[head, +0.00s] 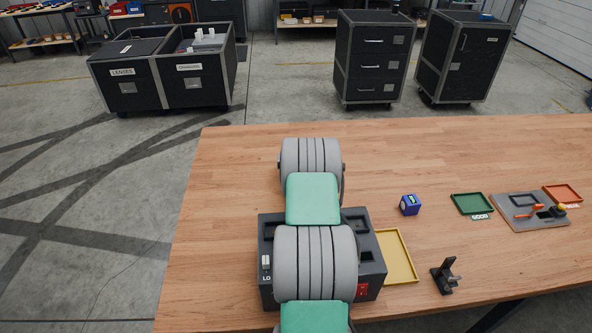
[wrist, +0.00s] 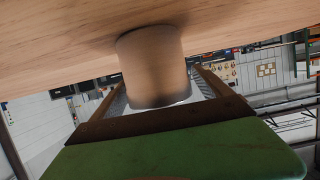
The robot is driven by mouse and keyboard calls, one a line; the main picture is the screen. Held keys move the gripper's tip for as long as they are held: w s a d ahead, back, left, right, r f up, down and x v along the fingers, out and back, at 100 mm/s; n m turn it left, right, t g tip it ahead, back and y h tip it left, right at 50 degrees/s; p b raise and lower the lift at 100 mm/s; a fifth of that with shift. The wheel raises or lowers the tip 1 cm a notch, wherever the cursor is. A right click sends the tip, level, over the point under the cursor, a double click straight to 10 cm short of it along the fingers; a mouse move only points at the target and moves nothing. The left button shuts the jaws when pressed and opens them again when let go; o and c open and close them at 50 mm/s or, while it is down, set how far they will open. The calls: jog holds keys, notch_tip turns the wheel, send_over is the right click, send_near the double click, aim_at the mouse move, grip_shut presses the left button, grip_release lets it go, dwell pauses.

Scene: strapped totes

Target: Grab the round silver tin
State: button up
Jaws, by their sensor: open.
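A round, smooth cylinder, which looks like the silver tin (wrist: 152,62), shows in the wrist view, its side reflecting the wood colour. The wrist picture is upside down, with the wooden table along the top, and the tin stands against it. My gripper (wrist: 160,88) is open, with one finger on each side of the tin. Gaps seem to show beside it, but I cannot tell whether either finger touches. In the head view my own arm covers the middle of the table, and neither the tin nor my fingers can be seen there.
A dark grey box (head: 376,269) with a red switch lies under my arm. A yellow tray (head: 408,277) adjoins it. To the right are a blue cube (head: 409,205), a black stand (head: 445,276), a green tray (head: 472,203) and a grey board (head: 545,224). The table's left part is clear.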

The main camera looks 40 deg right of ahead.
jog(key=shift+w+d, duration=0.15)
jog(key=c, duration=1.7)
